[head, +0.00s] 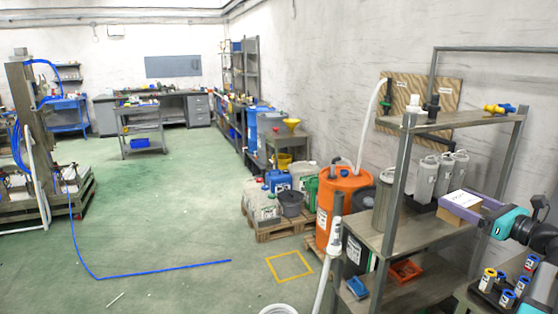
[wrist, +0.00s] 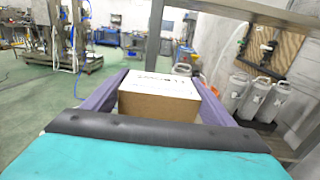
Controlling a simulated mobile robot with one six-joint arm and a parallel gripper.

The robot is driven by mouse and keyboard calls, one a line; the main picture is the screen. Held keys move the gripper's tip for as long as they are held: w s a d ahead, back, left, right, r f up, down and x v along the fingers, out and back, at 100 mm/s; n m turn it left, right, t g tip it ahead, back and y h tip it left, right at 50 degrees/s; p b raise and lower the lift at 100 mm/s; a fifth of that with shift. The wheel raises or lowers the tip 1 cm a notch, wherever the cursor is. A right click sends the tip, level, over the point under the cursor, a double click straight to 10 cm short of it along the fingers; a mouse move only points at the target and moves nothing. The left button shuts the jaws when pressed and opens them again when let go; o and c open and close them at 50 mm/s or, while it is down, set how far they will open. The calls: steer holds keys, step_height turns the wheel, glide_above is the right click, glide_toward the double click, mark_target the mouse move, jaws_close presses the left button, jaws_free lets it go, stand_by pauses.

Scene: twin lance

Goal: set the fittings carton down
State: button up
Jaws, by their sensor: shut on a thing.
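The fittings carton (head: 459,213) is a small brown box with a white printed label on top. My gripper (head: 464,203), with purple fingers, is shut on it near the right end of the grey shelf rack. In the wrist view the carton (wrist: 158,106) sits level between the two fingers of my gripper (wrist: 160,80), one along each side. The middle shelf board (head: 382,238) lies below and left of the carton. I cannot tell whether the carton touches any board. Its underside is hidden.
Several grey-white jugs (head: 426,179) stand behind the carton, also in the wrist view (wrist: 252,98). The top board (head: 450,122) and rack posts are close by. A red bin (head: 406,270) is on the lower board. Blue-capped bottles (head: 507,298) stand at lower right.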

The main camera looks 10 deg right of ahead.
steer(key=w+a+f+n+g+y, duration=0.1)
steer(key=w+a+f+y, duration=0.1)
steer(key=w+a+f, duration=0.3)
steer(key=w+a+f+n+g+y, duration=0.1)
steer(key=w+a+f, duration=0.15)
steer(key=a, duration=0.35)
steer(key=a+f+n+g+y, duration=0.1)
steer(key=a+f+y, duration=0.1)
steer(key=a+f, duration=0.4)
steer(key=a+f+n+g+y, duration=0.2)
steer(key=a+f, duration=0.4)
steer(key=a, duration=0.8)
steer(key=a+f+n+g+y, duration=0.1)
steer(key=a+f+n+y, duration=0.1)
steer(key=a+f, duration=0.5)
steer(key=a, duration=0.4)
steer(key=shift+w+g, duration=0.2)
steer(key=shift+g, duration=0.1)
steer(key=shift+a, duration=0.1)
steer(key=shift+a, duration=0.15)
steer(key=shift+a, duration=0.15)
